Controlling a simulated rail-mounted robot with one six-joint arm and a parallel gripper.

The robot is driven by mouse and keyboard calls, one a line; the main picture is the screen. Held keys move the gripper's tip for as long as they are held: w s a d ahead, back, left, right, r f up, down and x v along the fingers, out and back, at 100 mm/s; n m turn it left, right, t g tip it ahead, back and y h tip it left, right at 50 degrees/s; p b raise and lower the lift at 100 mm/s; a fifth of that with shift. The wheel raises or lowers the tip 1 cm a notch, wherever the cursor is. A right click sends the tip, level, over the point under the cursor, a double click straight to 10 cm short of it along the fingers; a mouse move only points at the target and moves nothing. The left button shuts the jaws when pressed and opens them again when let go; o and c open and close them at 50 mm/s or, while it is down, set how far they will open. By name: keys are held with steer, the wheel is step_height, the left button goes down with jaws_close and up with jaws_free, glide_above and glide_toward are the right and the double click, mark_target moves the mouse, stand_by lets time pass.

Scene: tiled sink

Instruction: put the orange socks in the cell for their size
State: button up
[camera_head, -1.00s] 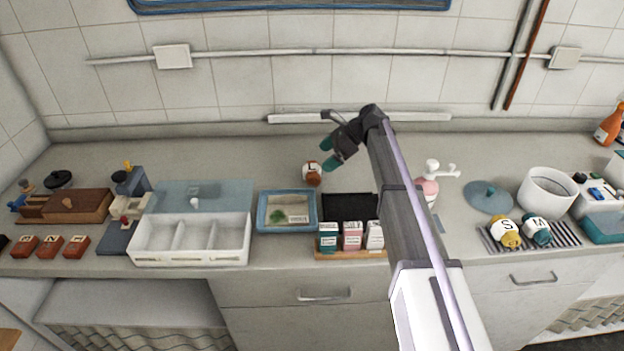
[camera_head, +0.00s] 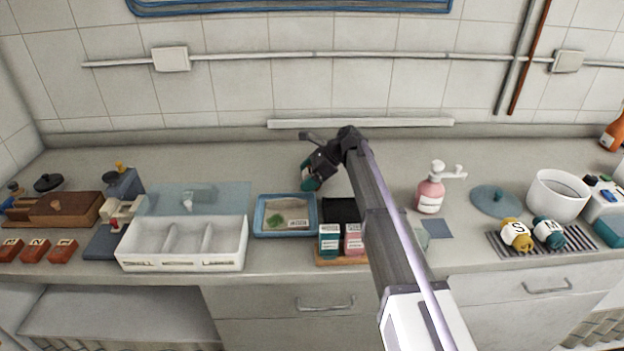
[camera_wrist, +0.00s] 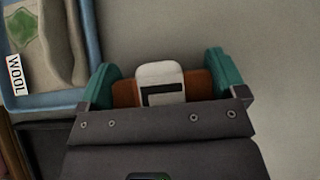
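The orange socks (camera_wrist: 198,86) are a rolled bundle with a white band and a black letter mark, in the wrist view. In the head view my gripper hides them on the counter. My gripper (camera_wrist: 165,82) is around them, with one teal finger at each side; the fingers stand wide and look open, and I cannot tell whether they touch the bundle. In the head view my gripper (camera_head: 310,178) is low over the counter, behind the blue tray. The white box (camera_head: 184,262) with three cells stands to the left; its front labels are too small to read.
A blue-rimmed tray (camera_head: 258,216) with a WOOL tag lies between gripper and box. A clear bluish lid (camera_head: 225,196) is behind the box. Small cartons (camera_head: 329,240) stand in front. A pink pump bottle (camera_head: 430,194), yellow S socks (camera_head: 516,236) and teal M socks (camera_head: 549,233) are right.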

mark_target(309, 171)
steer(key=c, duration=0.4)
step_height(309, 171, up, 10)
steer(key=p, duration=1)
steer(key=shift+r, duration=0.2)
steer(key=shift+f, duration=0.2)
steer(key=shift+d, duration=0.15)
